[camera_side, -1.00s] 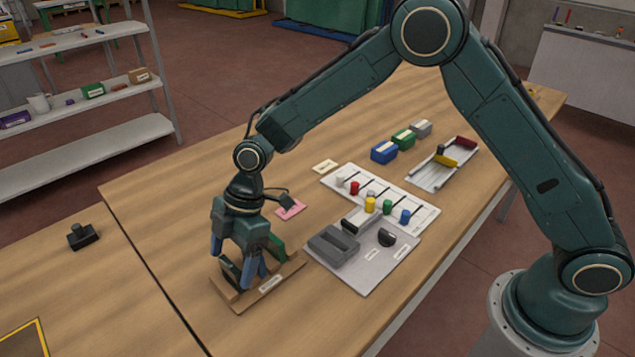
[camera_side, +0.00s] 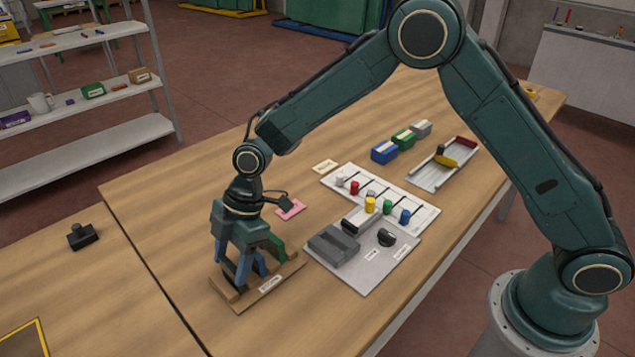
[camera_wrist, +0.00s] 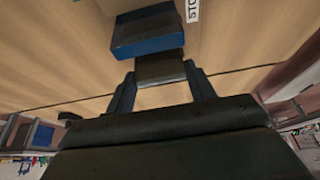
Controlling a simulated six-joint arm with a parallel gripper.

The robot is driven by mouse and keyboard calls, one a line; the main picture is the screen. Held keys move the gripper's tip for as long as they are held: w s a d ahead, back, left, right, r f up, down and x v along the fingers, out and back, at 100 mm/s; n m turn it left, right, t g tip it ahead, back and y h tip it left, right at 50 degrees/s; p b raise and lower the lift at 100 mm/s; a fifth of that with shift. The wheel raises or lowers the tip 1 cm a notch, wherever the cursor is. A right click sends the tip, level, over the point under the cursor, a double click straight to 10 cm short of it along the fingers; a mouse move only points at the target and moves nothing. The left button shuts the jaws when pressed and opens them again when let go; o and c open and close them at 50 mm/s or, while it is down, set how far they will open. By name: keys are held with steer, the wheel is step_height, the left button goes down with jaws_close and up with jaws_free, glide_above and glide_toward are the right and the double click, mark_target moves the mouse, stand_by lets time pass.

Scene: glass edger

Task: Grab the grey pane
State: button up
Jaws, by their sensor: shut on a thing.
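My gripper (camera_side: 232,265) is down at the wooden rack (camera_side: 245,301) on the table, with its fingers closed in. In the wrist view my gripper (camera_wrist: 160,76) is shut on the grey pane (camera_wrist: 159,68), which shows dark with a paler near edge between the fingers. In the side view the pane is mostly hidden by the fingers. A green pane (camera_side: 277,247) stands at the right side of the rack. In the wrist view a blue piece (camera_wrist: 148,45) stands just beyond the held pane.
Right of the rack lies a grey plate (camera_side: 365,278) with a dark grey block (camera_side: 334,244). Behind it is a white board (camera_side: 425,217) with coloured pegs. A pink note (camera_side: 291,210) lies behind the gripper.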

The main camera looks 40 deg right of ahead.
mark_target(232, 263)
step_height(232, 263, up, 20)
stand_by(0.9)
